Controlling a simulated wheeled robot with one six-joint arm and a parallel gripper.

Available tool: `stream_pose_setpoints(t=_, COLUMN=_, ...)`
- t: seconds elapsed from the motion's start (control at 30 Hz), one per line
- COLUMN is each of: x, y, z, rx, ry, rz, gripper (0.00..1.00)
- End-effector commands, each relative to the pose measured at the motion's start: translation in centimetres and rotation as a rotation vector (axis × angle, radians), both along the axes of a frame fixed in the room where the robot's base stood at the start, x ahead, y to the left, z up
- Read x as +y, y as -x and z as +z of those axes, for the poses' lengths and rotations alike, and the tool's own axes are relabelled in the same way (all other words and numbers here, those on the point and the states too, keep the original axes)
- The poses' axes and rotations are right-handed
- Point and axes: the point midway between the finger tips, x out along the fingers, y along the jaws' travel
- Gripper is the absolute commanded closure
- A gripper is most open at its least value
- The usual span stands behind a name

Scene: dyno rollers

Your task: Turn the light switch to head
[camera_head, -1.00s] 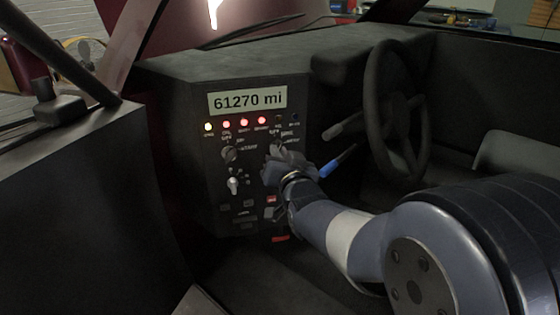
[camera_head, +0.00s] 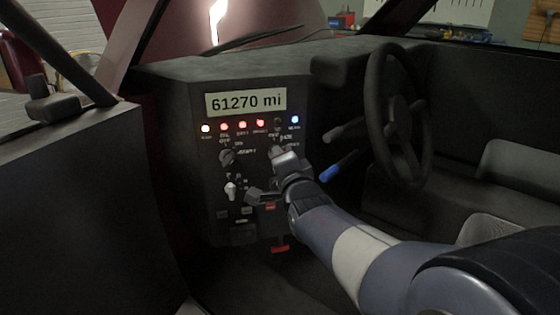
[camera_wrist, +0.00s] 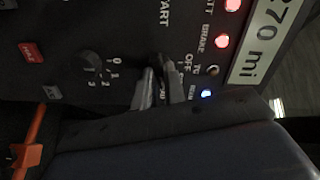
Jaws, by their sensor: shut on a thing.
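The light switch is a rotary knob (camera_wrist: 158,63) on the upper right of the dashboard panel, largely hidden by my gripper. In the wrist view, my gripper (camera_wrist: 160,87) has its two grey fingers closed around it. The OFF label and partly covered lettering show beside it. In the head view, my gripper (camera_head: 284,156) is at this knob, with its forearm reaching in from the lower right. The blue indicator light (camera_head: 295,119) at the right end of the lamp row is lit; it also shows in the wrist view (camera_wrist: 206,94). The knob's exact pointing is hidden.
A mileage display (camera_head: 246,102) sits above the lamps. Another rotary knob (camera_head: 227,157) and a key-like switch (camera_head: 231,190) are to the left.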

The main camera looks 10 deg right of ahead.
Motion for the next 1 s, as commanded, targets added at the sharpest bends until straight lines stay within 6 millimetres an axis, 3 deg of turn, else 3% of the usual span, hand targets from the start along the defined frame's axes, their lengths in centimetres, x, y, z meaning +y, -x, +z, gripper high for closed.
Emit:
stream_pose_setpoints(t=0.3, x=0.0, y=0.0, z=-0.07, rx=0.003, ry=-0.136, rz=0.0, gripper=1.0)
stream_pose_setpoints(t=0.87, x=0.0, y=0.0, z=-0.06, rx=0.004, ry=-0.171, rz=0.0, gripper=1.0)
stream_pose_setpoints(t=0.9, x=0.0, y=0.0, z=-0.06, rx=0.004, ry=-0.171, rz=0.0, gripper=0.88)
stream_pose_setpoints(t=1.0, x=0.0, y=0.0, z=-0.06, rx=0.004, ry=-0.17, rz=0.0, gripper=0.8)
